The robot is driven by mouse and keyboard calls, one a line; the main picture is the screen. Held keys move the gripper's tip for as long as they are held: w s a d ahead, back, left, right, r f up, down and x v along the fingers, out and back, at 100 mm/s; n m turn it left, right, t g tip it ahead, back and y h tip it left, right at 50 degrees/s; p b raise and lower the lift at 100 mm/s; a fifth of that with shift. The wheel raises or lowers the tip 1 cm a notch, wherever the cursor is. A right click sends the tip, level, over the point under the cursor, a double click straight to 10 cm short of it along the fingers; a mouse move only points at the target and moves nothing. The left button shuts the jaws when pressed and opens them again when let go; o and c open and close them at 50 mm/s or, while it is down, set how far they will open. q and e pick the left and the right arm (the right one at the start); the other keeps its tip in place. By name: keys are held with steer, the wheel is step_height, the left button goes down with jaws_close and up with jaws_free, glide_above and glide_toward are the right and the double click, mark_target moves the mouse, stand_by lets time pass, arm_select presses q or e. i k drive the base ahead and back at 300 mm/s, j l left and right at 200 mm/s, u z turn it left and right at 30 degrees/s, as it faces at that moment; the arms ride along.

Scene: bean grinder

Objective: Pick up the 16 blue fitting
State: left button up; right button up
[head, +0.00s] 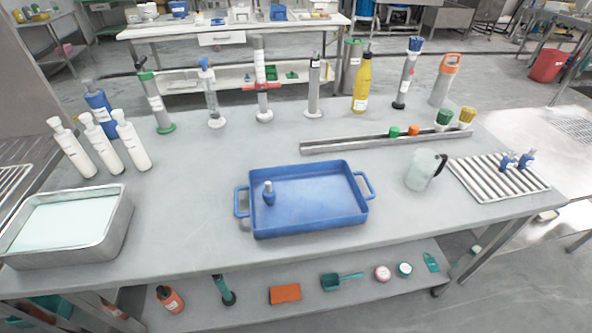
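A small blue fitting (269,197) with a grey top stands in the left part of the blue tray (310,220). Two more blue fittings, one on the left (507,160) and one on the right (527,159), sit side by side on the slatted metal rack (485,188) at the right end of the table. They carry small white labels. The labels are too small to read, so I cannot tell which fitting is number 16. Neither of my grippers shows in the head view.
A metal basin (110,238) and three white bottles (98,140) are on the left. A clear jug (421,170) stands between tray and rack. A metal channel (350,143) holds several coloured fittings. Tall cylinders line the back.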

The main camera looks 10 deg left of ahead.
mark_target(527, 159)
steer(key=z, duration=1.35)
